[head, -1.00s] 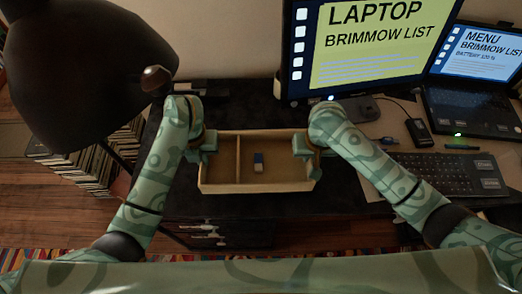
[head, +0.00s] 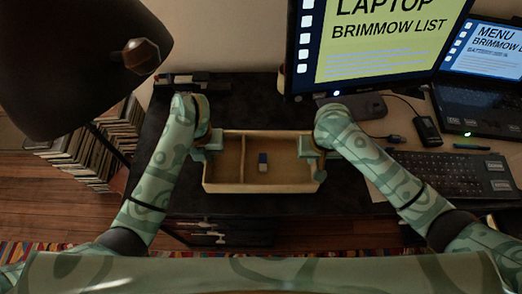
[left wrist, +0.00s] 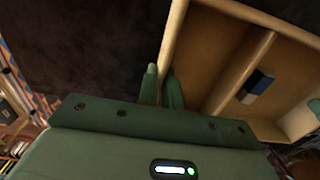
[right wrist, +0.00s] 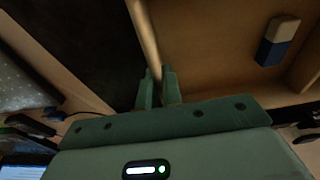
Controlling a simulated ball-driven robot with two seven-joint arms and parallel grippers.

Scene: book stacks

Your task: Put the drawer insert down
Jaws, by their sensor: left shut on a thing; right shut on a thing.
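The drawer insert (head: 224,187) is a pale wooden tray with a divider and two compartments, over the dark desk top in the head view. A blue and white eraser (head: 262,161) lies in its wider right compartment. My left gripper (head: 209,150) is shut on the insert's left end wall; the left wrist view shows this wall (left wrist: 172,40) between the fingers (left wrist: 160,86). My right gripper (head: 315,150) is shut on the right end wall; the right wrist view shows that wall (right wrist: 146,35) between the fingers (right wrist: 157,88). I cannot tell whether the insert's underside touches the desk.
A monitor (head: 375,45) stands behind, with a keyboard (head: 450,174) and laptop (head: 485,95) to the right. A dark lamp shade (head: 75,60) hangs at the upper left. An open drawer (head: 208,234) shows below the desk's front.

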